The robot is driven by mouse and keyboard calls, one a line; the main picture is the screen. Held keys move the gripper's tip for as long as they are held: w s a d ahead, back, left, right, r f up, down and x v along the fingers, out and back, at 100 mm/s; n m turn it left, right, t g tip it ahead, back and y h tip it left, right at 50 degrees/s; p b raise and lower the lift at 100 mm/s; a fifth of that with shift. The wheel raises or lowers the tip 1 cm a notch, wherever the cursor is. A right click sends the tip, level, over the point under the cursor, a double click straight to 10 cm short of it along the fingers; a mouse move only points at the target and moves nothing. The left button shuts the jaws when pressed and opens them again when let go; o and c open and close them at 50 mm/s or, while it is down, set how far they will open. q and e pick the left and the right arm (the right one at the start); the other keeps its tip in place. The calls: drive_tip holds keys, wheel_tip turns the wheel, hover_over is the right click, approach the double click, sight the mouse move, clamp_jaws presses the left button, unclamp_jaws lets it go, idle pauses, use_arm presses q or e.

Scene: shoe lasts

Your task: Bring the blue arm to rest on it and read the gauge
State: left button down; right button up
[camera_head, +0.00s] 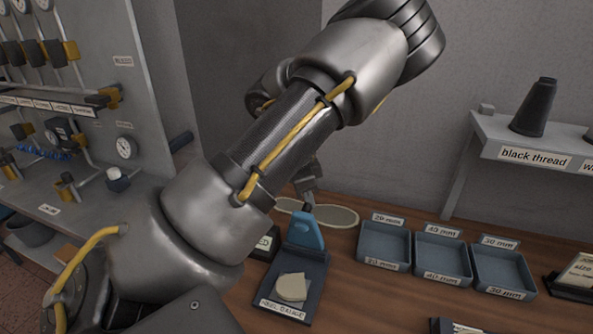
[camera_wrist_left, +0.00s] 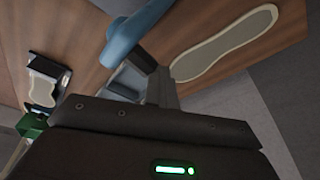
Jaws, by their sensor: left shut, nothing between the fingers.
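The heel gauge (camera_head: 268,292) is a dark plate on the wooden table, with a label on its front. A cream heel piece (camera_head: 292,287) lies on the plate. The blue arm (camera_head: 306,230) stands raised at the back of the plate, clear of the heel piece. It also shows in the left wrist view (camera_wrist_left: 128,38). My left gripper (camera_head: 308,196) is shut and empty, with its tips close to the top of the blue arm; I cannot tell whether they touch. Any reading on the gauge is not legible. My right gripper is not in view.
A pale sole shape (camera_head: 338,217) lies behind the gauge. Labelled size trays (camera_head: 443,277) stand to the right. A shelf (camera_head: 490,135) bears dark thread cones. My left arm hides much of the table's left part.

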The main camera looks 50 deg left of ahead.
use_arm(q)
drive_tip(key=shift+s+d+f, duration=0.25)
drive_tip(key=shift+s+d, duration=0.1)
drive_tip(key=shift+s, duration=0.2)
drive_tip(key=shift+s+d+f, duration=0.2)
drive_tip(key=shift+s+d, duration=0.1)
drive_tip(key=shift+s, duration=0.2)
drive_tip(key=shift+w+a, duration=0.25)
drive_tip(key=shift+w, duration=0.05)
drive_tip(key=shift+w+a+r+p, duration=0.15)
drive_tip(key=shift+w+r+p, duration=0.15)
drive_tip(key=shift+p, duration=0.15)
wheel_tip(320, 180, up, 8)
drive_tip(key=w+p, duration=0.1)
drive_tip(key=p, duration=0.5)
drive_tip(key=shift+w+a+f, duration=0.15)
drive_tip(key=shift+a+f, duration=0.05)
drive_tip(key=shift+a, duration=0.2)
